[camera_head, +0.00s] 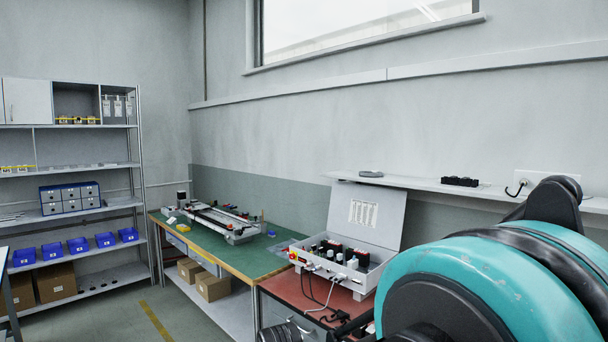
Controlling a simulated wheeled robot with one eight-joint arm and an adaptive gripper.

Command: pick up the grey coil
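A small, flat grey coil (370,174) lies on the long white wall shelf, near the shelf's left end. It is above and behind the open lid of a grey case. It looks small at this distance, and its windings are hard to make out. Nothing touches it from above. The large teal and black arm links at the right are mine. No fingers of my gripper can be made out. Dark and ribbed parts show at the bottom edge, and I cannot tell what they belong to.
The wall shelf (420,184) also holds a black block-like object (460,181) and a white socket plate with a dark hook (516,189). Below stands the open case (345,262) with cables. A green workbench (262,262) holds a gantry frame (222,222). Shelving with blue bins stands left.

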